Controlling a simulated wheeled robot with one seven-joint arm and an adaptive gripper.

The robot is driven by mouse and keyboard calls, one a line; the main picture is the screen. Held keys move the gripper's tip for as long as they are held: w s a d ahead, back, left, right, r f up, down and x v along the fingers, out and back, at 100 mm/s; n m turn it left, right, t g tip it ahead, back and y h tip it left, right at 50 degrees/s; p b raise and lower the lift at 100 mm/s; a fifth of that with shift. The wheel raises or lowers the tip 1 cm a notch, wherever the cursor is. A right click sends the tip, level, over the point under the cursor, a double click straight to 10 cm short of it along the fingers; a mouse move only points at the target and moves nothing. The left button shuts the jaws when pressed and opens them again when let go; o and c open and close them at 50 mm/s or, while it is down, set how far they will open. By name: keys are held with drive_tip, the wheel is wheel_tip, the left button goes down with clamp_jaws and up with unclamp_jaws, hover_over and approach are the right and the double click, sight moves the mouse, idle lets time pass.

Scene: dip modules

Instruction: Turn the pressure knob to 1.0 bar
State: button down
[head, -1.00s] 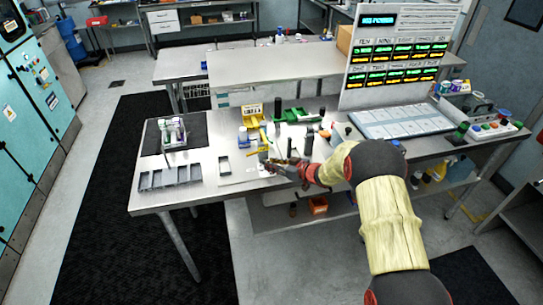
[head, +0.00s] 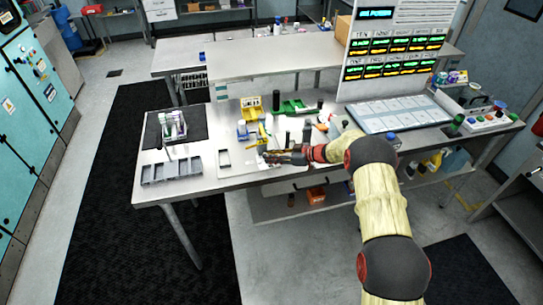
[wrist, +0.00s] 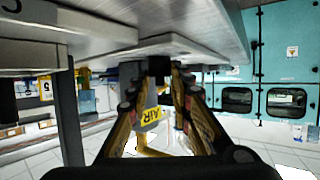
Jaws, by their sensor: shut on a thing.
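In the wrist view, the two fingers of my gripper (wrist: 158,82) are closed in around a small dark block (wrist: 159,68), which appears to be the pressure knob. A yellow label reading AIR (wrist: 151,117) shows between the fingers. In the head view, my gripper (head: 268,157) is low over the front part of the bench, lying nearly level and pointing left. The knob is too small and covered to make out there. No pressure reading or scale mark is legible in either view.
The steel bench (head: 215,187) carries a grey compartment tray (head: 172,174) at left, a bottle rack (head: 172,125) on a black mat, and a yellow holder (head: 250,103) behind my gripper. A display board (head: 395,50) stands at the back right.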

drive_tip(key=c, duration=1.6)
unclamp_jaws()
